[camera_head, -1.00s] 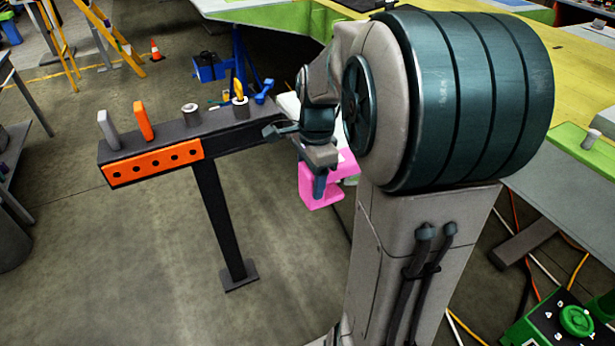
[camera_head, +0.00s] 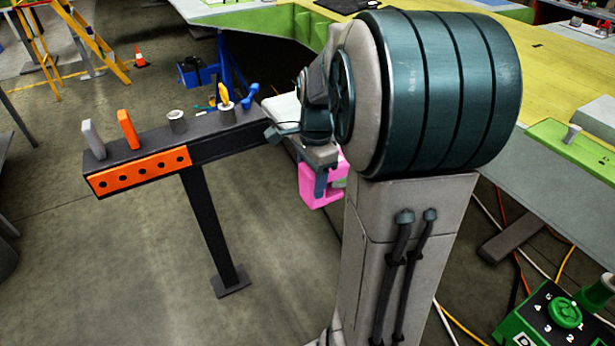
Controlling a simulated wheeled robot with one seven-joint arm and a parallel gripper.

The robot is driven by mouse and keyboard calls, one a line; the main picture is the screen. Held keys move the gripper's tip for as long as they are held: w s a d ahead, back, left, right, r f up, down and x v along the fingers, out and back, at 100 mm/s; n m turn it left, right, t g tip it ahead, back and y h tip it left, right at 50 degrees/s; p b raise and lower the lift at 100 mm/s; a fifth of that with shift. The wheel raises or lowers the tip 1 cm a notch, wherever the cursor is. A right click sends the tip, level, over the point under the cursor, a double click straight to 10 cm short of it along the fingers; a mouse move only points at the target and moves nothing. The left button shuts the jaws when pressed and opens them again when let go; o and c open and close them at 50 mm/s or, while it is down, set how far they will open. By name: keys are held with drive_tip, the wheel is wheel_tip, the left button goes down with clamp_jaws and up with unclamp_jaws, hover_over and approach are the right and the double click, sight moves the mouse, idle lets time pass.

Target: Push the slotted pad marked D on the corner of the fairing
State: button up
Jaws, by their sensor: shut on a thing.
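My gripper (camera_head: 321,182) is shut on a bright pink block-like pad (camera_head: 308,186), held at the right end of the black beam and partly hidden by the fingers and my arm. No letter or slot can be made out on the pad, so I cannot tell if it is the one marked D. A small white surface (camera_head: 283,108) shows behind my wrist, mostly hidden. I cannot tell whether it is the fairing, or whether the pad touches anything.
A black beam (camera_head: 212,135) on a post carries grey and orange upright pieces, cylinders and a blue tool. An orange perforated plate (camera_head: 140,172) is on its front. A green-edged yellow table (camera_head: 545,60) lies behind my arm.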

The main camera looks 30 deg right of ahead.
drive_tip(key=shift+d, duration=1)
drive_tip(key=shift+d, duration=0.15)
drive_tip(key=o, duration=1.1)
drive_tip(key=shift+d, duration=0.2)
drive_tip(key=shift+a, duration=0.2)
drive_tip(key=r, duration=0.9)
drive_tip(key=d+r, duration=0.1)
drive_tip(key=r, duration=0.3)
drive_tip(key=shift+d+r, duration=0.1)
drive_tip(key=shift+r, duration=0.25)
